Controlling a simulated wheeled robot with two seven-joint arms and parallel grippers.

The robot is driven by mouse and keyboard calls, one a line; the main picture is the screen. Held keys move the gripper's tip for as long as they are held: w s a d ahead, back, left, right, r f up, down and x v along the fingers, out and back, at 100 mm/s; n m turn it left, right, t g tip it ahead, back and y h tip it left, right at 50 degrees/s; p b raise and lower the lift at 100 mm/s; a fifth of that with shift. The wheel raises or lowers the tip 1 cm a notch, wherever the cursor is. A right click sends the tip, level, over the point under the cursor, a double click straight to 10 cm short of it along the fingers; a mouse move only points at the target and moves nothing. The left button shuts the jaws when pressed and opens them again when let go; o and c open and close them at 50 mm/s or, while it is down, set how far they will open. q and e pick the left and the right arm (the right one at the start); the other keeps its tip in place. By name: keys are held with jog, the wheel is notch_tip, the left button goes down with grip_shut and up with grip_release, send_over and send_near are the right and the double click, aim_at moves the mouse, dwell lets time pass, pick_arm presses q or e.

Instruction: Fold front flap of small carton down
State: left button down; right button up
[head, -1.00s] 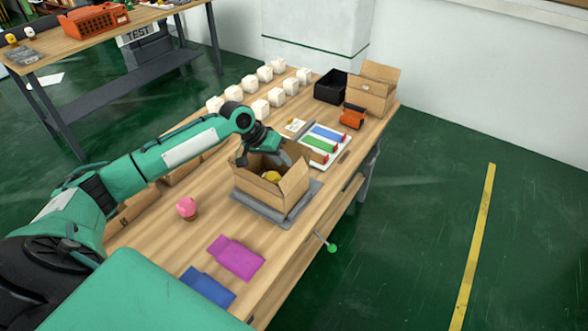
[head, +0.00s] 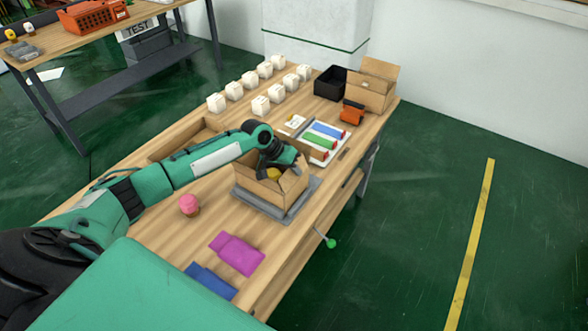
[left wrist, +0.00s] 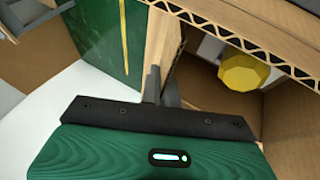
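The small brown carton (head: 258,193) stands open on a grey plate in the middle of the table. A yellow object (head: 273,174) shows inside it, and also in the left wrist view (left wrist: 243,72). My left gripper (head: 294,160) is over the carton's far right rim, partly hidden behind its own wrist. In the left wrist view its dark fingers (left wrist: 157,86) sit close together with nothing seen between them, beside a tan cardboard panel (left wrist: 164,40). A corrugated cardboard edge (left wrist: 235,38) crosses above the yellow object. Whether the fingers touch cardboard is unclear. My right gripper is out of view.
The grey plate (head: 243,204) lies under the carton. A tray of coloured rolls (head: 318,154), a black bin (head: 331,83) and a larger open carton (head: 368,92) are beyond. A pink-topped item (head: 189,204) and a magenta cloth (head: 237,254) lie nearer. White boxes (head: 260,105) stand at the back.

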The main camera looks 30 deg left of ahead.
pick_arm(q)
jog(key=h+b, duration=0.1)
jog(key=b, duration=0.1)
jog(key=a+f+h+b, duration=0.1)
jog(key=h+b, duration=0.1)
jog(key=n+h+b, duration=0.1)
jog(key=b, duration=0.1)
jog(key=shift+a+f+h, duration=0.2)
jog(key=shift+f+h, duration=0.1)
jog(key=shift+a+r+h+b, duration=0.1)
jog(key=shift+r+h+b, duration=0.05)
jog(key=shift+h+b, duration=0.3)
jog(key=c, duration=1.6)
grip_release()
jog(key=shift+c, duration=0.2)
jog(key=shift+r, duration=0.1)
